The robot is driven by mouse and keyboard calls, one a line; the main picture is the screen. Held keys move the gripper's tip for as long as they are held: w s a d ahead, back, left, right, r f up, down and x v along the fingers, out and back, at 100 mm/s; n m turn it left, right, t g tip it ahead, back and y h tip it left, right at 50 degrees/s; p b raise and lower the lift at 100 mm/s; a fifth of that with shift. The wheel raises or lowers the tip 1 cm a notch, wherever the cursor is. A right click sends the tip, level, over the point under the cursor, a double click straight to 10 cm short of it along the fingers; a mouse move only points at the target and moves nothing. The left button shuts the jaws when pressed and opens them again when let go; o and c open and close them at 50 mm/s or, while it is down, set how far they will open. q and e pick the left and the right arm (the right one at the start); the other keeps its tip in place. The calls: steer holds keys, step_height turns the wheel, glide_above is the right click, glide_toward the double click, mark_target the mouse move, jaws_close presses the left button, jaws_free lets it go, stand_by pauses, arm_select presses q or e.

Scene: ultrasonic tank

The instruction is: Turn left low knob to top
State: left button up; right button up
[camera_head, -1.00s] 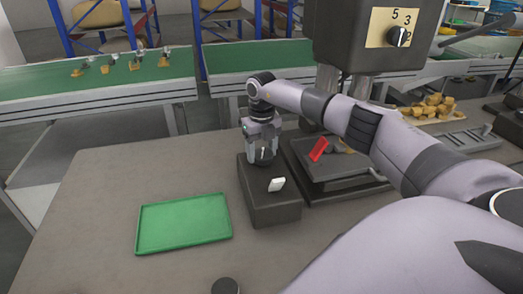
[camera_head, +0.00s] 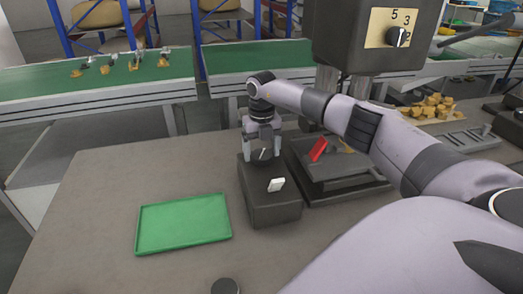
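A dark box (camera_head: 270,207) stands on the grey table. A dark round knob (camera_head: 262,155) with a light pointer mark shows at its far end, and a white switch (camera_head: 276,185) is nearer on its top. My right gripper (camera_head: 262,150) points down at the knob, with its fingers spread apart on either side of it. I cannot tell whether the fingers touch the knob. A higher knob (camera_head: 399,37) sits on a yellow numbered plate on the dark machine head (camera_head: 350,50). My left gripper is not in view.
A green tray (camera_head: 184,224) lies left of the box, with clear table around it. The machine base with a red lever (camera_head: 318,149) stands right of the box. A small dark round object (camera_head: 225,286) is at the bottom edge. Green conveyors (camera_head: 100,75) run behind.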

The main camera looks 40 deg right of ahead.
mark_target(262, 153)
steer(key=shift+r, duration=0.1)
step_height(262, 153, up, 7)
steer(key=shift+b, duration=0.5)
steer(key=shift+s, duration=0.15)
stand_by(0.5)
